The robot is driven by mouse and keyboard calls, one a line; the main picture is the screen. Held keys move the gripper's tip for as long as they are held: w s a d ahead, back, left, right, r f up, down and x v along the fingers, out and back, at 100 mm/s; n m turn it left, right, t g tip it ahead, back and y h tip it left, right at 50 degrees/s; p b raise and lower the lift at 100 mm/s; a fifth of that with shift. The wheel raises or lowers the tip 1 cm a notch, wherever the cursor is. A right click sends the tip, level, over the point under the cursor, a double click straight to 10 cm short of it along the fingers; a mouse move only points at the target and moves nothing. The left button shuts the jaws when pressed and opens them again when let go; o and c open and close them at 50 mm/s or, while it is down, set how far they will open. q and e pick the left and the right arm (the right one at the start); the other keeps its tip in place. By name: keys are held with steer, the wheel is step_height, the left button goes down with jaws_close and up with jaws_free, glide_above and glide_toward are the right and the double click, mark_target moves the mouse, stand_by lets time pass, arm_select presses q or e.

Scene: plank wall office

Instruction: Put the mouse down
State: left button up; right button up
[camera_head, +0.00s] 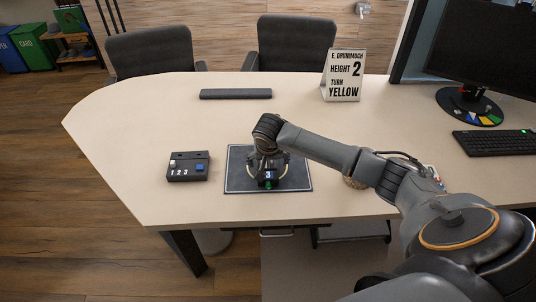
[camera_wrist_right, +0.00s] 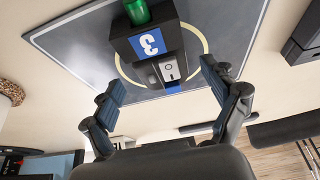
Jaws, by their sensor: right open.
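My right gripper (camera_head: 268,168) is above the dark mat (camera_head: 236,182) near the table's front edge. In the right wrist view its fingers (camera_wrist_right: 164,82) are spread, with a gap between them. A small black block (camera_wrist_right: 122,43) with a blue label "3" and a green top stands on the mat, over its pale ring. The block also shows in the head view (camera_head: 268,184), partly behind the gripper. The fingers are on either side of its near end, seemingly without touching it. I cannot make out a thing that is clearly a mouse. My left gripper is out of view.
A black box (camera_head: 188,174) marked "1 2 3" with a blue button stands left of the mat. A dark bar (camera_head: 236,94), a sign (camera_head: 343,76), a keyboard (camera_head: 495,142) and a monitor (camera_head: 490,45) are farther back. The table's left part (camera_head: 120,125) is clear.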

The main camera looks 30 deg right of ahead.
steer(key=v, duration=0.9)
steer(key=shift+r, duration=0.2)
